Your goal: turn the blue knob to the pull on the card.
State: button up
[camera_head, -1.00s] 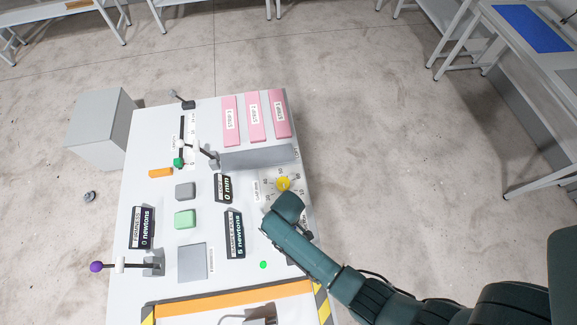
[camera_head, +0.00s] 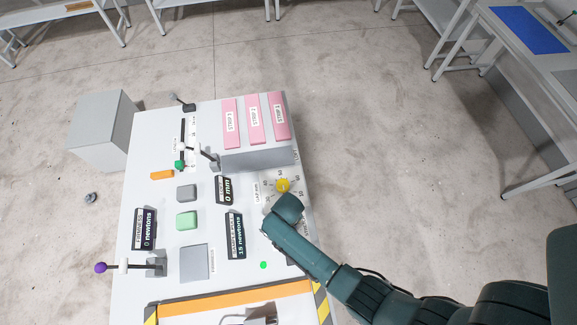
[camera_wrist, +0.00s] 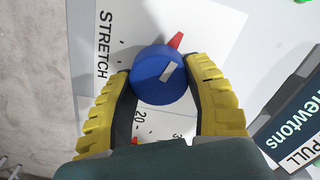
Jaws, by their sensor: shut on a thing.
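The blue knob (camera_wrist: 155,82), with a white mark on top and a red pointer, sits on a white dial plate (camera_wrist: 205,28) marked STRETCH in the wrist view. The pointer aims up and slightly right in that picture. My gripper (camera_wrist: 163,72) is shut on the knob, with a yellow-ridged finger on each side. In the head view, my wrist hides the knob. The SAMPLE PULL readout (camera_head: 235,235) shows 15 newtons. It also shows partly in the wrist view (camera_wrist: 298,125). I cannot pick out the card.
A yellow knob (camera_head: 283,185) on another dial stands just beyond my wrist. The panel (camera_head: 140,190) also carries a purple-ended lever (camera_head: 101,267), a green-ended lever (camera_head: 179,165), buttons and pink strips (camera_head: 254,119). A grey box (camera_head: 101,130) stands at its left.

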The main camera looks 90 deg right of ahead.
jog(key=shift+f, duration=0.1)
jog(key=o, duration=1.2)
notch_tip(320, 180, up, 12)
